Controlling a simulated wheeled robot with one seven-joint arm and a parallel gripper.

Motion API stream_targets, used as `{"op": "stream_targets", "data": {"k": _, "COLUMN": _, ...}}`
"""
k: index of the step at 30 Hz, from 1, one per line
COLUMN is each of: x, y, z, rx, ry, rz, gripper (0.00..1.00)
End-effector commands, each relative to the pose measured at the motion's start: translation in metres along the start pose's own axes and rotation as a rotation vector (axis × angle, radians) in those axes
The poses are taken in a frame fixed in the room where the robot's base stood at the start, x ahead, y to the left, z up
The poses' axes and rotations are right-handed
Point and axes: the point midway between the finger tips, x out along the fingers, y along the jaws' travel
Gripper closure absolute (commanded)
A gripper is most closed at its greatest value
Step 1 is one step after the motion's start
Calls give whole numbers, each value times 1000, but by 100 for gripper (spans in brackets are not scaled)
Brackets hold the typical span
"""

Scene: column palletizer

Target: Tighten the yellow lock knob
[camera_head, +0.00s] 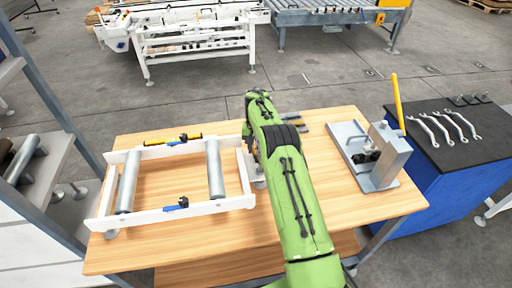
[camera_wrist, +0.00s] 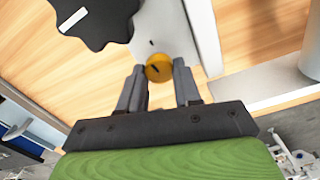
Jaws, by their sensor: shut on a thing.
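The yellow lock knob (camera_wrist: 158,68) is a small round knob with a dark slot-like mark, set against a pale plate (camera_wrist: 178,32) in the wrist view. My gripper (camera_wrist: 157,76) has one finger on each side of it and is shut on it. A black lobed handwheel (camera_wrist: 95,16) sits above left of the knob in that view. In the head view my green arm reaches over the wooden table (camera_head: 330,235) and hides the knob and my fingers.
A white frame (camera_head: 170,208) with two grey rollers lies left of my arm. Several wrenches (camera_head: 462,124) lie on the black-topped blue cabinet (camera_head: 455,180). Bare tabletop lies in front of the frame.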

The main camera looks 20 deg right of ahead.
Motion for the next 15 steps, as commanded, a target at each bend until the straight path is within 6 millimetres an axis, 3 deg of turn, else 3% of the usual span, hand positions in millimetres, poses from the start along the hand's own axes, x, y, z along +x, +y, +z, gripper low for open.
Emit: {"op": "stream_targets", "data": {"k": 15, "x": -2, "y": 0, "z": -1, "rx": 162, "ry": 4, "rz": -2, "gripper": 97}}
